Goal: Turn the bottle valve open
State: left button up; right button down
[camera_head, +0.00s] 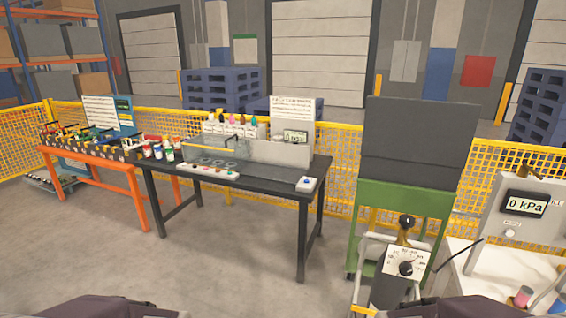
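A dark gas bottle (388,292) stands at the lower right in a light metal frame. At its top is a brass valve (404,238) with a black knob (407,221). A white dial plate (407,262) with a black pointer knob (405,268) sits just in front of the valve. Whether the valve is open or shut cannot be told from here. Only dark parts of my arms show along the bottom edge, at the left and right. Neither gripper is in view, and nothing touches the valve.
A grey panel (484,244) with a "0 kPa" display (527,204) stands at right on a white bench (480,288). A green cabinet (375,235) is behind the bottle. A black table (262,186) and an orange table (104,170) stand left. The floor between is clear.

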aim_at(406, 221)
jog(key=z, duration=1.05)
